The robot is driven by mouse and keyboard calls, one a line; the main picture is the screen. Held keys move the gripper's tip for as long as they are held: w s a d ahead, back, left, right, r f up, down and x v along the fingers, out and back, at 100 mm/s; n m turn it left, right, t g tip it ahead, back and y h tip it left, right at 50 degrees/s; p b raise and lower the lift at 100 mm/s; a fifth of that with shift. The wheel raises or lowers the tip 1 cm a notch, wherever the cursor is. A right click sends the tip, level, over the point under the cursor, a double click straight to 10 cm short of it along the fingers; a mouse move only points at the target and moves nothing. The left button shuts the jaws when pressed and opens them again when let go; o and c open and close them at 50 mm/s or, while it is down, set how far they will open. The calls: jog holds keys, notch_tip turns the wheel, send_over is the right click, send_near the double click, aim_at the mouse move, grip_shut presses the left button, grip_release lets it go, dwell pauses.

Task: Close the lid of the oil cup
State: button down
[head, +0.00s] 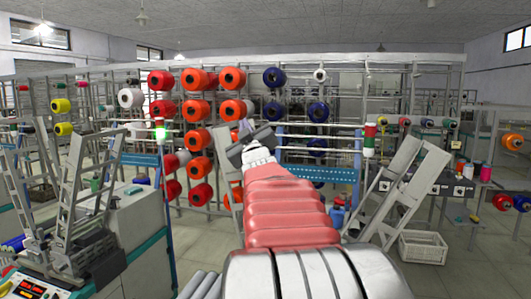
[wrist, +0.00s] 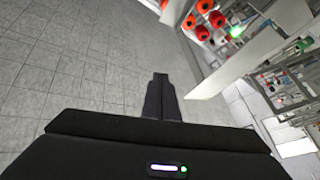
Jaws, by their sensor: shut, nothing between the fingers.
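My gripper (head: 244,127) is raised in front of me in the middle of the head view, at the end of my red-sleeved arm. In the wrist view, my gripper (wrist: 161,93) has its two dark fingers pressed together with nothing between them. The gripper touches nothing that I can see.
A rack of red, orange and blue bobbins (head: 232,78) stands ahead. A white crate (head: 422,248) sits on the floor at the right. The tiled floor (wrist: 75,70) is bare in the wrist view's left.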

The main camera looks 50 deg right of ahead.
jog(key=a+r+m+t+y, duration=0.1)
jog(key=a+r+m+y, duration=0.3)
jog(key=a, duration=0.9)
jog(key=s+a+f+n+g+y, duration=0.1)
jog(key=s+a+f+g+y, duration=0.15)
jog(key=a+f, duration=0.85)
jog(key=s+a+f+n+g+y, duration=0.1)
jog(key=s+a+f+g+y, duration=0.2)
jog(key=a+f, duration=0.8)
jog(key=s+a+f+n+g+y, duration=0.1)
jog(key=s+a+f+g+y, duration=0.1)
jog(key=s+a+f, duration=0.5)
jog(key=s+a+f+n+g+y, duration=0.2)
jog(key=s+a+f+g, duration=0.2)
jog(key=f, duration=0.9)
jog(key=s+a, duration=0.3)
jog(key=shift+y, duration=0.35)
jog(key=shift+s+d, duration=0.1)
jog(key=shift+s, duration=0.1)
